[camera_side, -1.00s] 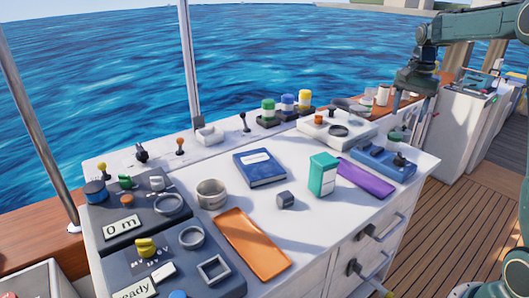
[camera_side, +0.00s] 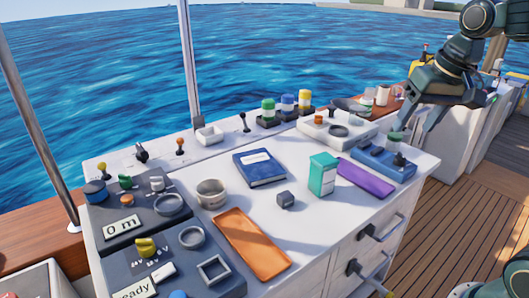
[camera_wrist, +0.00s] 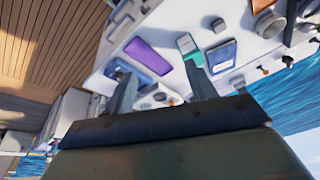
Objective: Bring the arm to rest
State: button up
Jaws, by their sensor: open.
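My gripper (camera_side: 422,112) is at the upper right of the side view, raised above the far right end of the white console (camera_side: 240,218). Its two fingers point down and stand apart, with nothing between them. In the wrist view my gripper (camera_wrist: 158,88) also shows open and empty, with the console top beyond the fingertips. It touches nothing that I can see.
On the console are an orange tray (camera_side: 250,245), a dark blue book (camera_side: 260,168), a green-and-white box (camera_side: 322,175), a purple slab (camera_side: 366,179) and a blue block with knobs (camera_side: 385,160). Drawer handles (camera_side: 368,240) jut from the front.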

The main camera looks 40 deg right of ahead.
jog(key=s+a+f+n+t+y, duration=0.1)
jog(key=s+a+f+n, duration=0.3)
jog(key=s, duration=0.6)
jog(key=a+n+t, duration=0.1)
jog(key=a, duration=0.1)
jog(key=shift+a+n, duration=0.3)
jog(key=shift+a, duration=0.05)
jog(key=shift+c, duration=0.4)
dwell(0.5)
